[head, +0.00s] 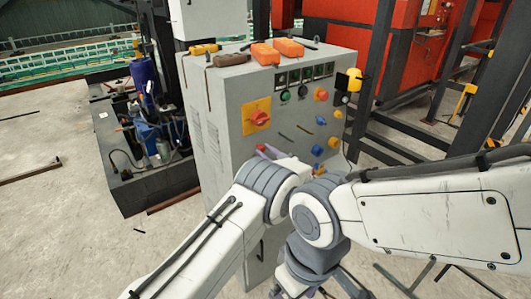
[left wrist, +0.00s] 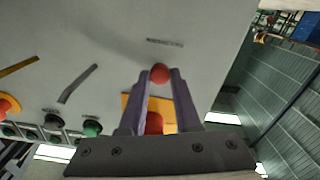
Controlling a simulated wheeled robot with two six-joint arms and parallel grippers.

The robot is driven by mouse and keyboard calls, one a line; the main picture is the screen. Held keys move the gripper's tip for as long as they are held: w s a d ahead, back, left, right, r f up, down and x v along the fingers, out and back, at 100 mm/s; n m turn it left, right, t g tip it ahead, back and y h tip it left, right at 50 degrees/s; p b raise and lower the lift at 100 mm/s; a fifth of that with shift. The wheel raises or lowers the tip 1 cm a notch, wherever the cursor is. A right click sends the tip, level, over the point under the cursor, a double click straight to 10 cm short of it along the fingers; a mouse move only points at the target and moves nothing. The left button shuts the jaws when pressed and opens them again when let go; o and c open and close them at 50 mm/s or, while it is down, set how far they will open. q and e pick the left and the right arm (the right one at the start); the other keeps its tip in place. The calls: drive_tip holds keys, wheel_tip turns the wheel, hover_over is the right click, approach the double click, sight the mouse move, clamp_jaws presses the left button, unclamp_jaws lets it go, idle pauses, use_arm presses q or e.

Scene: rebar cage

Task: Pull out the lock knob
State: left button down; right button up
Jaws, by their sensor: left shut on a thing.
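A round red lock knob (left wrist: 159,74) sits on the grey cabinet face in the left wrist view. My left gripper (left wrist: 160,76) has its two purple fingers on either side of it, closed on it near the tips. In the head view the left gripper (head: 266,149) is at the cabinet front, below the red rotary switch, partly hidden by my arm. The head view does not show the knob clearly.
The grey control cabinet (head: 225,159) carries a red switch on a yellow plate (head: 248,126), coloured buttons and an orange pendant box (head: 289,47) on top. A black rack with a blue machine (head: 158,137) stands left. Dark steel posts stand right. Open concrete floor lies left.

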use_arm(q)
drive_tip(key=shift+s+f, duration=0.1)
idle(0.6)
drive_tip(key=shift+v, duration=1)
drive_tip(key=c, duration=0.6)
unclamp_jaws()
drive_tip(key=shift+s, duration=0.1)
